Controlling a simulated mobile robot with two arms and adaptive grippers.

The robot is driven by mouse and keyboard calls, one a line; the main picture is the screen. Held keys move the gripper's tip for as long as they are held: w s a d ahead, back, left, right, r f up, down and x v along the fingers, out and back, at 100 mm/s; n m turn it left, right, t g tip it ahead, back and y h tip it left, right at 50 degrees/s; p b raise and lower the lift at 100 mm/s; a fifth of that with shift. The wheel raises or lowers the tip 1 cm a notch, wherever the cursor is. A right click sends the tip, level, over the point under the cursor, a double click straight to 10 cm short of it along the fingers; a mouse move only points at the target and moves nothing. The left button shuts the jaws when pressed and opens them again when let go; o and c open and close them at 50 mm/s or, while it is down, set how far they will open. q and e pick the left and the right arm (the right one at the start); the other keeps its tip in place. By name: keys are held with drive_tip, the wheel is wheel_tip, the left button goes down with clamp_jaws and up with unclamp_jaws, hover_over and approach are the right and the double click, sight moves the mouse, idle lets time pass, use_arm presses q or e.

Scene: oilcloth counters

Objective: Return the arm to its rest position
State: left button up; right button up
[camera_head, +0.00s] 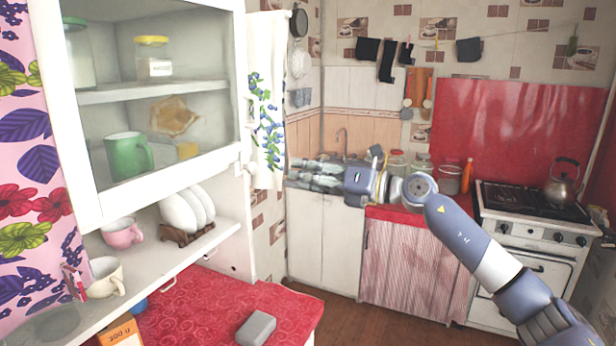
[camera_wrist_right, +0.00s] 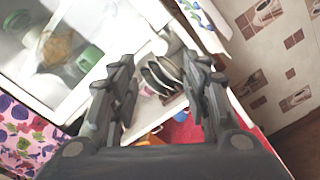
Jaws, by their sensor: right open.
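My right arm comes in from the right of the head view and reaches across the middle. Its right gripper (camera_head: 298,172) points left, toward the cupboard, and hangs in the air in front of the far counter. In the right wrist view the right gripper (camera_wrist_right: 160,80) has its two dark fingers well apart, with nothing held between them. Behind the gap, white plates (camera_wrist_right: 160,76) show on the cupboard shelf, apart from the fingers. My left gripper is not in view.
A white cupboard (camera_head: 215,95) stands at left, with plates (camera_head: 187,211), a pink cup (camera_head: 122,233) and a cream cup (camera_head: 105,277) on its open shelf. A grey block (camera_head: 256,328) lies on the red oilcloth (camera_head: 200,310) below. A stove (camera_head: 530,228) with a kettle (camera_head: 563,185) stands at right.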

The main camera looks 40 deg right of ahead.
idle(0.5)
